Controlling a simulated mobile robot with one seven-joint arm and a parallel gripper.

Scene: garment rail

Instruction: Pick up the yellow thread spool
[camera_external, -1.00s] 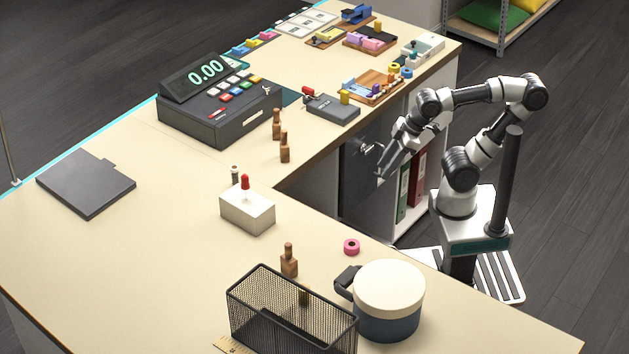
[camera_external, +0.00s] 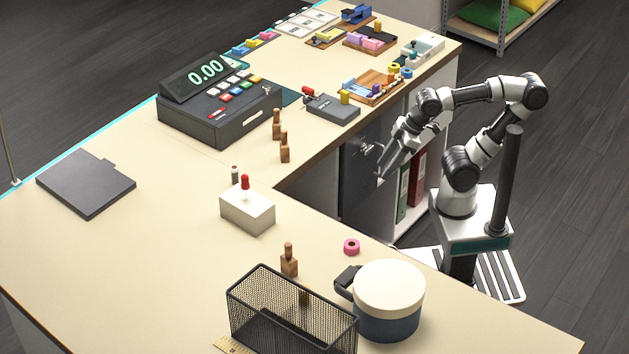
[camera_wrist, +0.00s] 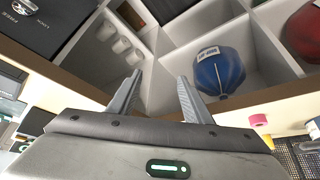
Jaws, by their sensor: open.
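A small yellow spool-like ring (camera_external: 394,67) lies on the far part of the counter, beside a blue one (camera_external: 407,73), near the wooden tray. A yellow cylinder (camera_external: 345,97) also stands by the dark grey box; I cannot tell for sure which is the thread spool. My gripper (camera_external: 381,176) hangs beside the counter's inner edge, below its top and well apart from both yellow things. In the wrist view, my gripper (camera_wrist: 157,85) is open, with nothing between the fingers. I cannot make out the yellow spool surely in that view.
A pink spool (camera_external: 351,247) lies on the near counter by a lidded pot (camera_external: 389,300) and a mesh basket (camera_external: 293,310). A cash register (camera_external: 215,110) stands on the counter. The wrist view shows shelf compartments with a blue labelled object (camera_wrist: 220,72).

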